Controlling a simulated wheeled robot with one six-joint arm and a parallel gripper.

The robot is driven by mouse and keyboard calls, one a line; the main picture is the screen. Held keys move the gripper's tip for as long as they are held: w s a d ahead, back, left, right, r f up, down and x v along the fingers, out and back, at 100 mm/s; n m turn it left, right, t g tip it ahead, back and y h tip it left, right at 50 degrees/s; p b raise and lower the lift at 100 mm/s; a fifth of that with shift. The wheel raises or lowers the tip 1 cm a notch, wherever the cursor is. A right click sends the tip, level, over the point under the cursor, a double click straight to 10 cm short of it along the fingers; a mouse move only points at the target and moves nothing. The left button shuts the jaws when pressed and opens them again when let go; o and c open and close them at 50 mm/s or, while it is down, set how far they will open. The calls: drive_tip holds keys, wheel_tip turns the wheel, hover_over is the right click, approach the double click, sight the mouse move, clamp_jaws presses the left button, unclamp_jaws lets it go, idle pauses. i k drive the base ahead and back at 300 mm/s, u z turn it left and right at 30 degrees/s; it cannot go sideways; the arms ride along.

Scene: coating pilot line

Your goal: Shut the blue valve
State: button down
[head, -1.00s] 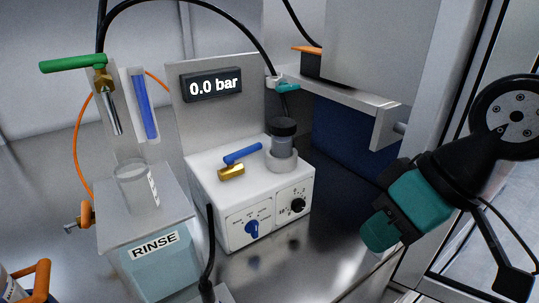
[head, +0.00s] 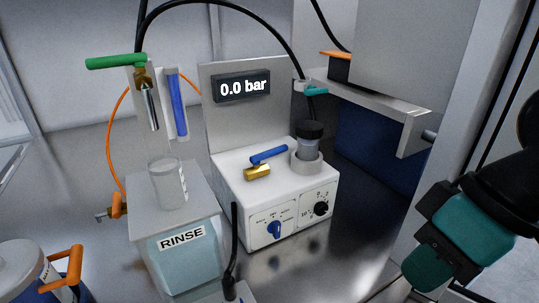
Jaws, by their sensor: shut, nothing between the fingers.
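The blue valve has a blue lever (head: 268,155) on a brass body (head: 257,173), on top of a white box (head: 228,183) in mid-picture. The lever slants up to the right and looks roughly in line with the body. My gripper (head: 428,272), with teal parts, is at the lower right, shut and empty. It is well apart from the valve, across the dark bench top. Nothing hides the valve. The display (head: 242,86) behind it reads 0.0 bar.
A dark-capped jar (head: 308,145) stands just right of the lever. Left are a RINSE tank (head: 183,255) with a beaker (head: 169,184), and a green-handled tap (head: 117,62). A grey shelf (head: 375,103) juts out above right. Bench (head: 345,225) right of the box is clear.

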sight(255, 159)
drive_tip(key=u, duration=0.95)
drive_tip(key=k, duration=0.8)
drive_tip(key=z, duration=0.65)
drive_tip(key=i, duration=1)
